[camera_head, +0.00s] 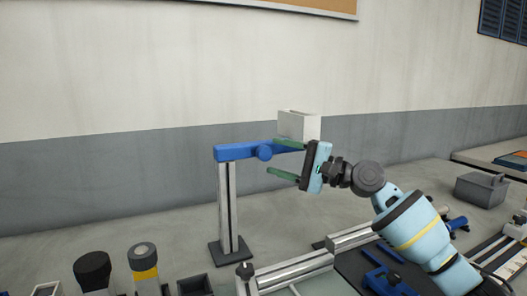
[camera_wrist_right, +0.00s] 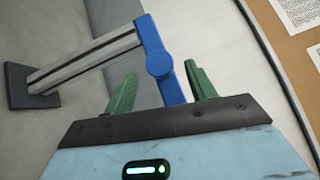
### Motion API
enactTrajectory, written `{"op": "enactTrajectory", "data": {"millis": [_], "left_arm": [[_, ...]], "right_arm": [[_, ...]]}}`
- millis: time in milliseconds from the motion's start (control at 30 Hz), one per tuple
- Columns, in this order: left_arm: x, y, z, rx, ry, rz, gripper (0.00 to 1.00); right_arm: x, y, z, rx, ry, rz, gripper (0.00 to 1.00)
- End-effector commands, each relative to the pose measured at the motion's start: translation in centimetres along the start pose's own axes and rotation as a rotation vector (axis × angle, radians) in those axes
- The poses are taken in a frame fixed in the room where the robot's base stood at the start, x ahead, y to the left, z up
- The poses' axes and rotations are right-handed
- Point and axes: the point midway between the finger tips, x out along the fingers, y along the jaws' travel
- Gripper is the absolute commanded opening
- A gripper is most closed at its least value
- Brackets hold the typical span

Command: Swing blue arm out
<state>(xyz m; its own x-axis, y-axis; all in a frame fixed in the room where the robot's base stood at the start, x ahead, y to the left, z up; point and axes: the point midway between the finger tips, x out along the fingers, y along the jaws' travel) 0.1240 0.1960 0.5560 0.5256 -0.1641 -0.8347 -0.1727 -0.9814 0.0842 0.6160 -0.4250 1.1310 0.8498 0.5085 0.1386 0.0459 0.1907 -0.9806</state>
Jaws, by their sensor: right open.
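The blue arm (camera_head: 236,152) reaches right from the top of an upright grey post (camera_head: 228,205) on a dark square base. A round blue knob (camera_head: 264,152) sits partway along it. My right gripper (camera_head: 271,156) is open, with its green fingers pointing left at the blue arm near the knob. In the right wrist view, the blue arm (camera_wrist_right: 153,35) and its knob (camera_wrist_right: 160,64) appear between the two open fingers (camera_wrist_right: 160,70). I cannot tell whether either finger touches it. The blue arm's right end is partly hidden by the gripper. My left gripper is not in view.
A pale box (camera_head: 298,124) shows beside the arm's right end; I cannot tell if it is attached. Metal rails (camera_head: 292,272) lie in front. A black-capped container (camera_head: 92,270) and a yellow-banded one (camera_head: 143,262) stand at front left. A grey bin (camera_head: 482,189) is at right.

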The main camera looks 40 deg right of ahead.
Motion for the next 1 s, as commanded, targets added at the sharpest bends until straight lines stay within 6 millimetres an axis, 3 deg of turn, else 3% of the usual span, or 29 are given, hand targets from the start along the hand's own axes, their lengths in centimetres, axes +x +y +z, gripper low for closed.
{"op": "enactTrajectory", "data": {"millis": [300, 700, 1000], "left_arm": [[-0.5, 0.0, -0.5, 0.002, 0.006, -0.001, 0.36], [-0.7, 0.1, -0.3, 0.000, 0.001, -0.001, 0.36], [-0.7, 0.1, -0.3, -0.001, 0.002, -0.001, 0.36]], "right_arm": [[3.9, -0.2, 0.0, 0.000, 0.000, -0.003, 0.56], [4.6, 0.0, 0.0, 0.000, 0.000, 0.000, 0.56], [4.6, 0.0, 0.0, 0.000, 0.000, 0.000, 0.19]]}}
